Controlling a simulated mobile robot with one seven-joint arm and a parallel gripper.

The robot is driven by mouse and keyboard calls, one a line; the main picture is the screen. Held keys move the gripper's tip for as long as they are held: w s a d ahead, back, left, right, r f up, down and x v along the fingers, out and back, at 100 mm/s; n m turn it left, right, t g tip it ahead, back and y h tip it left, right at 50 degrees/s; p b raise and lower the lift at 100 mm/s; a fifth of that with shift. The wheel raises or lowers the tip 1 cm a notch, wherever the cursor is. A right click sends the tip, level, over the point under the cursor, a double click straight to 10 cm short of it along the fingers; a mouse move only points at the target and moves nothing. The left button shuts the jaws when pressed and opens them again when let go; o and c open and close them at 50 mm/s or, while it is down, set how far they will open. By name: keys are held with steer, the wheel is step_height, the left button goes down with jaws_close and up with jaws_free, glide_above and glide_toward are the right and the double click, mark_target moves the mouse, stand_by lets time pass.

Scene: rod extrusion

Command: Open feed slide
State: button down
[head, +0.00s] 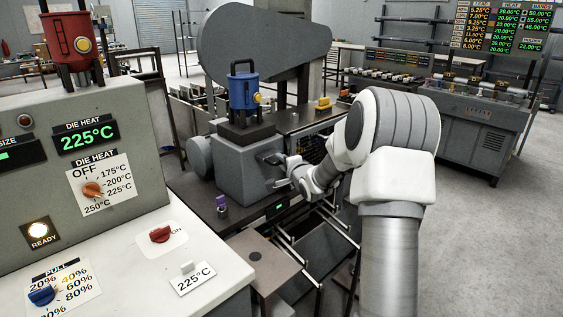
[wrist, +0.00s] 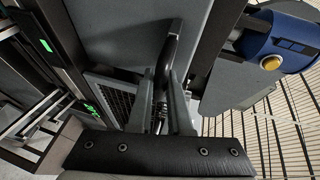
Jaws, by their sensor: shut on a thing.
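My gripper (head: 284,172) is at the right side of the grey machine block (head: 240,168) in the head view. In the wrist view my gripper (wrist: 162,95) has its two fingers closed around a dark curved handle (wrist: 173,48), which stands out from a grey face (wrist: 120,30). The handle is mostly hidden by my gripper in the head view. No part is labelled as the feed slide, so I cannot tell its exact outline or how far open it is.
A blue canister (head: 244,93) stands on the block. A purple knob (head: 222,202) is on the dark bench in front. A control cabinet (head: 70,150) with a red canister (head: 70,40) fills the left. Metal rails (head: 310,235) lie below my arm. Open floor (head: 480,240) is at the right.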

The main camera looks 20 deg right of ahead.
stand_by(0.9)
steer(key=s, duration=0.1)
steer(key=s+d+p, duration=0.1)
steer(key=s, duration=0.1)
steer(key=s+d, duration=0.1)
steer(key=s, duration=0.1)
steer(key=shift+s+p, duration=0.2)
steer(key=shift+p, duration=0.2)
steer(key=c, duration=0.8)
jaws_free()
steer(key=shift+c, duration=0.2)
steer(key=p+v, duration=0.2)
steer(key=v, duration=1.5)
steer(key=shift+s, duration=0.2)
